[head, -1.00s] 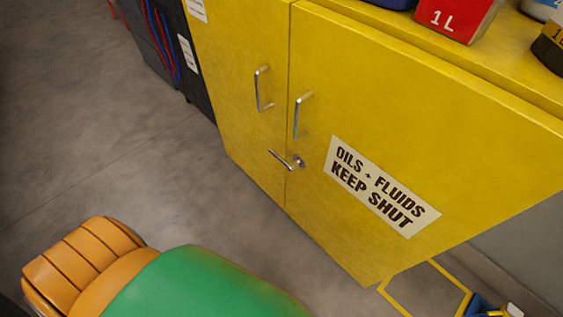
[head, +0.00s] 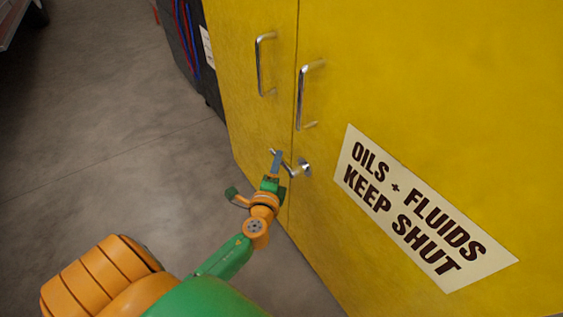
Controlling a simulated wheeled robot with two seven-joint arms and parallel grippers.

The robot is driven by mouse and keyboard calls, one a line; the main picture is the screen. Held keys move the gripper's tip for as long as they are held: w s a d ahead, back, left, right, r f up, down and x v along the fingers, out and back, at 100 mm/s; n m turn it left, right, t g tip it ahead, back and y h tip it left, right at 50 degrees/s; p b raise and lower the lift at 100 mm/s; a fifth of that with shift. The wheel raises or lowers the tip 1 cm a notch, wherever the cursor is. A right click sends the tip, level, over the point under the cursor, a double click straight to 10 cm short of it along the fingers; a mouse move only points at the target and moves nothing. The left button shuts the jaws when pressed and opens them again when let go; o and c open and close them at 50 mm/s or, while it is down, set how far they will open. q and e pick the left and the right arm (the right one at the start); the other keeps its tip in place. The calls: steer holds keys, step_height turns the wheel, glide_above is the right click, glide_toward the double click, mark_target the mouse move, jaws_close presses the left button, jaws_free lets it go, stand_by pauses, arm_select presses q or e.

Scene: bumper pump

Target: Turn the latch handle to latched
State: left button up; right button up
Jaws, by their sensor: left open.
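The latch handle (head: 287,168) is a small metal lever low on the yellow cabinet (head: 430,90), at the seam between its two doors. It slants up to the left from its round pivot (head: 305,167). My left gripper (head: 277,163) is open at the lever, with its fingertips overlapping the lever in the head view. Part of the lever is hidden behind the gripper, and I cannot tell whether they touch. My right gripper is out of view.
Two upright metal pull handles, left (head: 262,65) and right (head: 302,97), stand out above the latch. A sign (head: 415,210) reading "OILS + FLUIDS KEEP SHUT" is on the right door. Grey floor (head: 110,140) lies open at left.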

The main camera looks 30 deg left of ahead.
arm_select(q)
steer(key=x, duration=0.3)
steer(key=shift+w+f, duration=0.1)
steer(key=shift+w, duration=0.1)
jaws_close()
stand_by(1.2)
